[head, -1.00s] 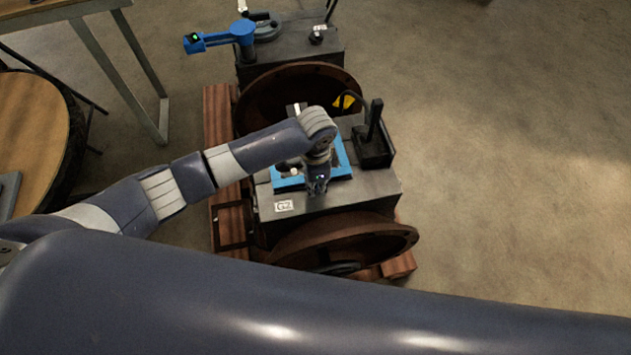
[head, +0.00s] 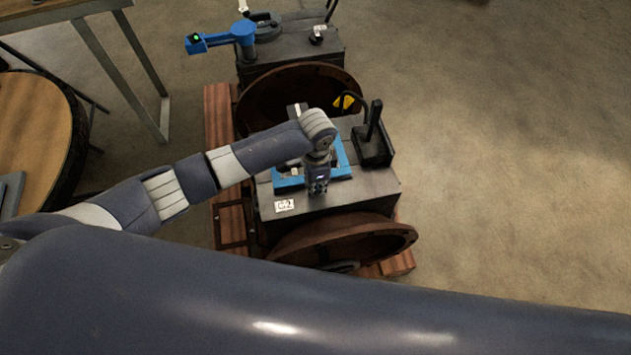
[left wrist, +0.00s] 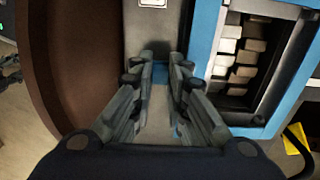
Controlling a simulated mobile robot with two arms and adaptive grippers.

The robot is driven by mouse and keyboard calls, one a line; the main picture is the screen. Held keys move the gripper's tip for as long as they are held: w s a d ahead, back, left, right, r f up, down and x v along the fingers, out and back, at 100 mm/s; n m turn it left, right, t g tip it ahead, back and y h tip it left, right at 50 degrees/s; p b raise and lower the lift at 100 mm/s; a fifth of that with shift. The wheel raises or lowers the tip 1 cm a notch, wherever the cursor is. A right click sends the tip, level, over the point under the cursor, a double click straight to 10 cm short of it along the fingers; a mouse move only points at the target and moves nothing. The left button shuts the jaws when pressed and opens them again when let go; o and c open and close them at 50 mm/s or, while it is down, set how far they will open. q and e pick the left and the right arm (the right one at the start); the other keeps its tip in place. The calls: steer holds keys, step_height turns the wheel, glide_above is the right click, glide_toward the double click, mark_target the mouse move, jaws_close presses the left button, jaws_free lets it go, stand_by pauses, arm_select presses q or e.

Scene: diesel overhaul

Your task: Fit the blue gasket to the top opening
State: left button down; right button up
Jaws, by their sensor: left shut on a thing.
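The blue gasket (head: 343,158) is a square frame on top of the near dark grey engine block (head: 365,192). My left gripper (head: 318,188) is over the gasket's near side and hides part of it. In the left wrist view the gasket (left wrist: 206,35) surrounds the top opening (left wrist: 240,60), where several grey blocks show inside. The left fingers (left wrist: 160,78) are shut on a blue part of the gasket beside the frame. I cannot tell whether the gasket lies flush on the block. My right gripper is not in view.
A black upright post on a base (head: 373,140) stands right of the gasket. Rusty round flanges (head: 345,240) sit at the block's ends. A second block (head: 290,45) with a blue fixture (head: 220,38) is behind. A round wooden table (head: 35,130) is at left. The floor at right is clear.

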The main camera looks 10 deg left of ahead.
arm_select(q)
steer(key=shift+f+b, duration=0.35)
steer(key=shift+f, duration=0.5)
stand_by(1.0)
steer(key=c, duration=1.5)
jaws_free()
step_height(320, 180, up, 12)
